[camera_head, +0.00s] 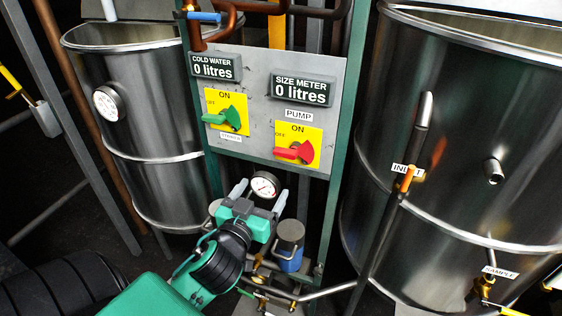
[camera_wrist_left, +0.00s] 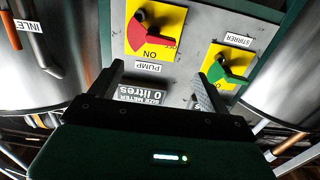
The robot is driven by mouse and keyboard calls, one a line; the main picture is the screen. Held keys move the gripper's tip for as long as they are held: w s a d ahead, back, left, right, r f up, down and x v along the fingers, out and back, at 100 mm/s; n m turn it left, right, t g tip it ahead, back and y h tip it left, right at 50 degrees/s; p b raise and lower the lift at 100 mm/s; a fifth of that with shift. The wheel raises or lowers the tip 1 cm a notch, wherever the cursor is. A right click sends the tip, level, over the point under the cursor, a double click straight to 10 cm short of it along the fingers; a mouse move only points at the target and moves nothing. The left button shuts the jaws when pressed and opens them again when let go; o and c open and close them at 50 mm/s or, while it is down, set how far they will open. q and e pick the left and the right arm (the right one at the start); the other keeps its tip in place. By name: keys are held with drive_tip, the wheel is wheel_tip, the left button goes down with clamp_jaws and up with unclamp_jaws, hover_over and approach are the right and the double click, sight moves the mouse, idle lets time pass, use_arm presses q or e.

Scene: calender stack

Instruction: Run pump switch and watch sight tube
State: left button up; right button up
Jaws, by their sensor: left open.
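The pump switch (camera_head: 295,152) is a red handle on a yellow ON/OFF plate at the panel's lower right. Its handle points left, on the OFF side. It shows upside down in the left wrist view (camera_wrist_left: 148,36). My left gripper (camera_head: 259,196) is open and empty below the panel, with its fingers pointing up at it. The fingertips also show in the left wrist view (camera_wrist_left: 160,80), below the pump switch in that picture and apart from it. The size meter display (camera_head: 302,90) above the switch reads 0 litres. I cannot pick out a sight tube with certainty. My right gripper is not in view.
A green stirrer switch (camera_head: 222,117) sits left of the pump switch, under a cold water display (camera_head: 214,67) reading 0 litres. Steel tanks stand left (camera_head: 160,130) and right (camera_head: 450,130). A round gauge (camera_head: 265,185) and a blue-based pump (camera_head: 289,250) lie below the panel.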

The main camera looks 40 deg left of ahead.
sight(284, 156)
use_arm(q)
drive_tip(key=b+x, duration=0.2)
drive_tip(key=x, duration=1)
drive_tip(key=shift+a+b, duration=0.15)
drive_tip(key=shift+b, duration=0.25)
drive_tip(key=shift+w+f, duration=0.1)
drive_tip(key=shift+w, duration=0.3)
drive_tip(key=c, duration=1)
